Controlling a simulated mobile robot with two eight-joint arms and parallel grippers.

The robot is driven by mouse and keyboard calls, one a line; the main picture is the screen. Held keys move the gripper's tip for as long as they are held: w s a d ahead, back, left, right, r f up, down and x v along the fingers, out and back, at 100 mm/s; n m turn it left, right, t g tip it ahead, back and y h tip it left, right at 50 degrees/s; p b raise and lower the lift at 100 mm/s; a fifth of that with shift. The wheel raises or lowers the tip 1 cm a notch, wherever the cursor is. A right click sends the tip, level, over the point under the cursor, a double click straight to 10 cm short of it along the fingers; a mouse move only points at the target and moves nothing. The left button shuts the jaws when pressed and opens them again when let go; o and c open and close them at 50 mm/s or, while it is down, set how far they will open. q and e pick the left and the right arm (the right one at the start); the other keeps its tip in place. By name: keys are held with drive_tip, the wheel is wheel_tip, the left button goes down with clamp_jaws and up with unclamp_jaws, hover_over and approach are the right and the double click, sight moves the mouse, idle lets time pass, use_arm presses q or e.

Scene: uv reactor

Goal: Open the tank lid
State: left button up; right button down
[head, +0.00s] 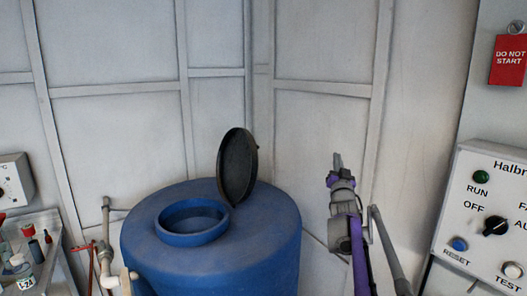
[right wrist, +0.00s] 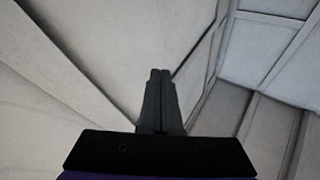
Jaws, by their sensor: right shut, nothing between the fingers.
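The blue tank (head: 270,230) stands in the lower middle of the head view. Its round opening with a raised blue rim (head: 190,239) is uncovered on top. The dark round tank lid (head: 237,166) stands upright at the right edge of the opening, swung open. My right gripper (head: 338,160) is to the right of the tank and lid, apart from both, pointing up. Its fingers are shut and empty. In the right wrist view the shut fingertips (right wrist: 160,72) show against bare wall panels. My left gripper is not in view.
A control panel (head: 490,215) with a knob and buttons is at the right, under a red "DO NOT START" tag (head: 509,60). A pipe (head: 106,245) stands left of the tank. A cart with small items (head: 45,265) is at the far left. Panelled walls close the back.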

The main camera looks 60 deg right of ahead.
drive_tip(key=s+d+f+m+g+y, duration=0.2)
drive_tip(key=d+f+m+g, duration=0.25)
drive_tip(key=f+m, duration=0.2)
drive_tip(key=w+f+m+t+y, duration=0.3)
drive_tip(key=w+f+m+y, duration=0.1)
drive_tip(key=w+f+y, duration=0.15)
drive_tip(key=w+a+r+t+y+p, duration=0.2)
drive_tip(key=w+a+r+t+y, duration=0.65)
drive_tip(key=w+r+t, duration=0.3)
drive_tip(key=w+a+r+p, duration=0.1)
drive_tip(key=w+r, duration=0.1)
drive_tip(key=w, duration=0.9)
drive_tip(key=shift+w+n+p, duration=0.2)
drive_tip(key=shift+n+p, duration=0.1)
drive_tip(key=shift+n, duration=0.15)
drive_tip(key=shift+f, duration=0.1)
